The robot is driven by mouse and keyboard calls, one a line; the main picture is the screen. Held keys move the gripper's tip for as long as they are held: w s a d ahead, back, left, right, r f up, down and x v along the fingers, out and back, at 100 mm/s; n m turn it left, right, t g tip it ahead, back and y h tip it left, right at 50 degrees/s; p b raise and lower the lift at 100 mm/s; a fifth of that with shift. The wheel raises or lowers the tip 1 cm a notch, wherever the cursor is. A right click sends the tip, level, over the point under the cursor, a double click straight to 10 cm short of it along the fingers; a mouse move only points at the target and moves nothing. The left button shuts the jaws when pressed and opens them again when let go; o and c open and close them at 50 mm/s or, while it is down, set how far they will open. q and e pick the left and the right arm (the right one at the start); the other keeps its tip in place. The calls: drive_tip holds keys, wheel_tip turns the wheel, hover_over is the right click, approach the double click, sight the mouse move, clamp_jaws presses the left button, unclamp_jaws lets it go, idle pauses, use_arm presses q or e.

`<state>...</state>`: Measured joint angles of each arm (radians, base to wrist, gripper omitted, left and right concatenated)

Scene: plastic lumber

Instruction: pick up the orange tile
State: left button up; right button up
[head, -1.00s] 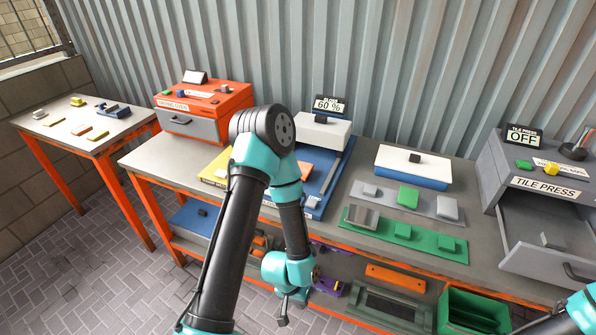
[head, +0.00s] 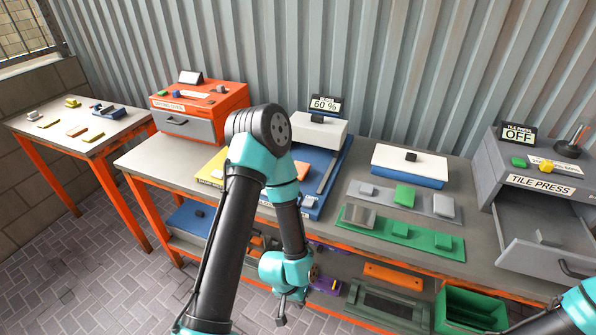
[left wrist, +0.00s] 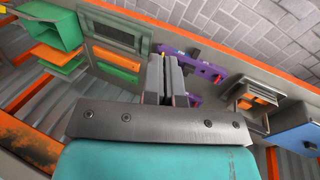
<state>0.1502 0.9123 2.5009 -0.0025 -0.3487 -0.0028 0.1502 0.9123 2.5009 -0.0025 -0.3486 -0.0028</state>
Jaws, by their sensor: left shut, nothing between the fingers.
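A small orange piece (head: 301,170) lies on the blue board (head: 335,160) on the main bench, partly hidden behind my left arm; I cannot tell whether it is the orange tile. A flat orange-tan piece (head: 77,131) lies on the side table at the far left. My left gripper (head: 281,316) hangs low in front of the bench's front edge, well apart from both pieces. In the left wrist view its fingers (left wrist: 167,78) are together and empty, pointing towards the lower shelf. My right arm shows only at the lower right edge; its gripper is out of the picture.
An orange oven (head: 200,105) stands at the bench's left, a grey tile press (head: 535,185) with its drawer open at the right. Green and grey trays (head: 403,232) lie between. The lower shelf holds an orange plank (head: 393,276) and a green bin (head: 470,312).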

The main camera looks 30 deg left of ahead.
use_arm(q)
drive_tip(key=o, duration=1.8)
